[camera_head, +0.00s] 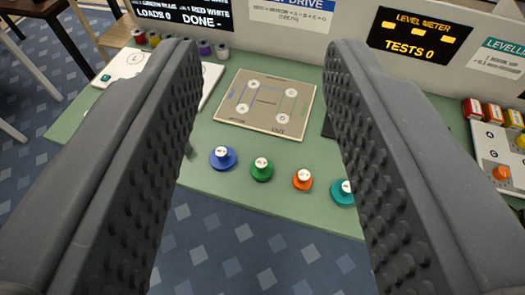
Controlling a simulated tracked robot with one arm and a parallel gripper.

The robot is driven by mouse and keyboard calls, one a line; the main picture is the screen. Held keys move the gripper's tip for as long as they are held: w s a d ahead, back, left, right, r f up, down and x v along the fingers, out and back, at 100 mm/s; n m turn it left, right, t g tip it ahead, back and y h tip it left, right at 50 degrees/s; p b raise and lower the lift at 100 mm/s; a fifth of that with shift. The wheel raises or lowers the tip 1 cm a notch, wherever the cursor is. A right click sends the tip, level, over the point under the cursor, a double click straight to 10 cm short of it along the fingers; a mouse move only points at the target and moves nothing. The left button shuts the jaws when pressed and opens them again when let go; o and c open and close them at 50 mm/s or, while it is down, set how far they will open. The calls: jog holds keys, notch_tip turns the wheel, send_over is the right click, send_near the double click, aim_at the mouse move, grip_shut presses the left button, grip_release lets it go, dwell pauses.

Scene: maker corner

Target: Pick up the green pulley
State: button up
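The green pulley (262,170) sits on the green table top, near its front edge, with a pale cap on top. It stands in a row between a blue pulley (222,157) on its left and a smaller orange pulley (302,180) on its right. A teal pulley (343,191) is farther right, partly hidden by my right finger. My gripper (262,50) is open, with its two dark studded fingers wide apart and nothing between them. The pulleys show beyond the fingers, between them in the picture, and nothing touches the green one.
A beige board (266,125) with several labelled pegs lies behind the pulleys. Small colored spools (205,49) stand at the back left. A panel with colored knobs (503,160) is at the right. A wall with displays (418,36) closes the back. Blue carpet (240,250) lies in front.

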jog(key=shift+w+a, duration=0.1)
jog(key=shift+w, duration=0.05)
jog(key=o, duration=0.4)
jog(key=w+a+f+y+p, duration=0.3)
jog(key=w+a+f, duration=0.55)
jog(key=w, duration=0.35)
jog(key=w+a+f+m+p, duration=0.2)
jog(key=w+a+f, duration=0.2)
jog(key=w+f, duration=0.1)
jog(key=m+g+h+p, duration=0.4)
jog(key=h+p, duration=0.2)
jog(key=h, duration=0.4)
send_near(258, 168)
jog(key=b+x, duration=0.1)
jog(key=x, duration=0.5)
jog(key=shift+w+b, duration=0.35)
jog(key=shift+w, duration=0.05)
jog(key=shift+b+x, duration=0.75)
jog(key=shift+x, duration=1.9)
